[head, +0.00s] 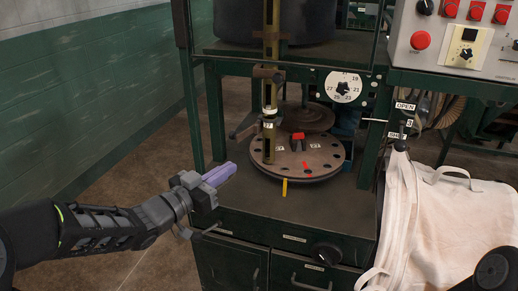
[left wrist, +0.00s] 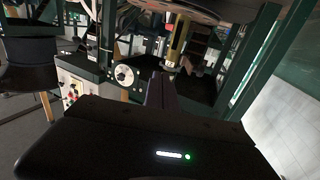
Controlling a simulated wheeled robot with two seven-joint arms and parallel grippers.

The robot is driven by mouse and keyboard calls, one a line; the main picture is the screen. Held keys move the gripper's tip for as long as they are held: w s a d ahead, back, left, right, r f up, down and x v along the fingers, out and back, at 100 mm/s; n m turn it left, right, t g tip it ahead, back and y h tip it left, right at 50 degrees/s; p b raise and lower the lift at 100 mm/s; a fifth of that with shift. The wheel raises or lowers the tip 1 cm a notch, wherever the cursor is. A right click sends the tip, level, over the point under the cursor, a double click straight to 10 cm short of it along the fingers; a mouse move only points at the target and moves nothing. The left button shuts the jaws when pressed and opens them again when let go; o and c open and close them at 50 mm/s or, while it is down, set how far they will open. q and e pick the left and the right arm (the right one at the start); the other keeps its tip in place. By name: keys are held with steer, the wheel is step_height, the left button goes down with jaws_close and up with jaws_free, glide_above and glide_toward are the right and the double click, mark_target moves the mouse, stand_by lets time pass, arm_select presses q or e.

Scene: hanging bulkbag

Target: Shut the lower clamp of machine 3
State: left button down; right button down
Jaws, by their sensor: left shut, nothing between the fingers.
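On machine 3, at the right in the head view, an upright plate carries an OPEN label (head: 404,106), a "3" and a lower label that seems to read SHUT. A dark clamp part (head: 401,146) sits below these labels at the neck of a pale bulk bag (head: 445,215). I cannot tell its exact position. My left gripper (head: 226,173) is shut and empty, with violet fingers, left of the round plate and well apart from the clamp. In the left wrist view its fingers (left wrist: 160,92) show dark and together. My right gripper is not seen.
A round plate with holes (head: 300,158) and a yellow post (head: 270,110) stand between the left gripper and the labels. A numbered dial (head: 343,86) and a control panel (head: 455,40) are above. A green cabinet (head: 290,235) is below. Floor at left is clear.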

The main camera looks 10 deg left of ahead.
arm_select(q)
steer(key=x, duration=1.3)
steer(key=shift+p, duration=0.3)
steer(key=shift+s+f, duration=0.1)
stand_by(0.7)
steer(key=v, duration=0.7)
steer(key=shift+s+a, duration=0.15)
steer(key=shift+s, duration=0.2)
